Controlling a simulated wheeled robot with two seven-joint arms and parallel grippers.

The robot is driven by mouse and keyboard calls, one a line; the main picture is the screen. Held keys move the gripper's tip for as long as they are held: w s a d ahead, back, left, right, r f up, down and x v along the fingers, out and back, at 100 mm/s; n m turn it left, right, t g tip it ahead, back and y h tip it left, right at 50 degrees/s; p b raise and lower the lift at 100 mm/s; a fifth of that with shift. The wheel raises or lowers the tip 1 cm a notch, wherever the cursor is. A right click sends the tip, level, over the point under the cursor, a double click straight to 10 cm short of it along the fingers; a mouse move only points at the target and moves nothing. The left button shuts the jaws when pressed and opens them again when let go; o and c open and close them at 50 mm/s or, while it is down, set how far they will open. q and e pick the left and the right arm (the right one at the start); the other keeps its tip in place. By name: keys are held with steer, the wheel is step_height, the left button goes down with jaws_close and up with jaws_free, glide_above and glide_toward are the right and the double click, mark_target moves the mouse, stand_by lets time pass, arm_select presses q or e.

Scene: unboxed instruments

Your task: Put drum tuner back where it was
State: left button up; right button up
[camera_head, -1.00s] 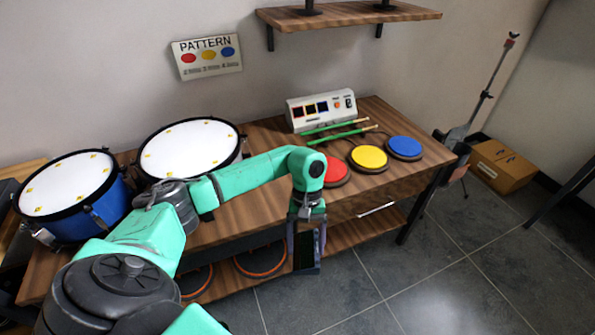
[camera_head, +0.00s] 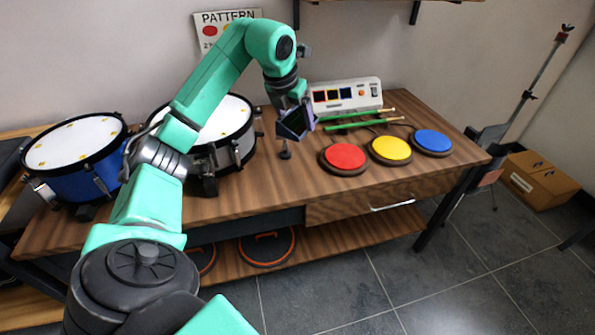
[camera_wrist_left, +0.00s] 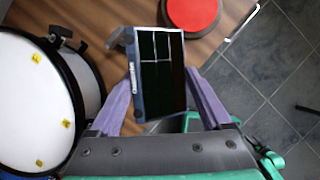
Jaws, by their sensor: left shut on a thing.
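The drum tuner, a dark slab-like device with a lined screen (camera_wrist_left: 160,70), sits between the purple fingers of my left gripper (camera_wrist_left: 160,90) in the left wrist view. In the head view my left gripper (camera_head: 297,122) is shut on the tuner (camera_head: 292,124) and holds it tilted over the table, between the white drum and the red pad. A small dark post with a round foot (camera_head: 285,154) shows just below the tuner; whether they touch I cannot tell. My right gripper is out of view.
The silver drum (camera_head: 243,140) and blue drum (camera_head: 72,183) stand at the left. Red (camera_head: 344,156), yellow (camera_head: 391,149) and blue (camera_head: 433,141) pads lie to the right, with green sticks (camera_head: 355,123) and a control box (camera_head: 345,96) behind. The front table strip (camera_head: 255,193) is clear.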

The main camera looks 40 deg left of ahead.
mark_target(299, 180)
arm_select(q)
step_height(299, 180, down, 19)
steer(key=shift+f+b, duration=0.1)
steer(key=shift+b, duration=0.8)
steer(key=o, duration=1.3)
steer(key=v, duration=1.2)
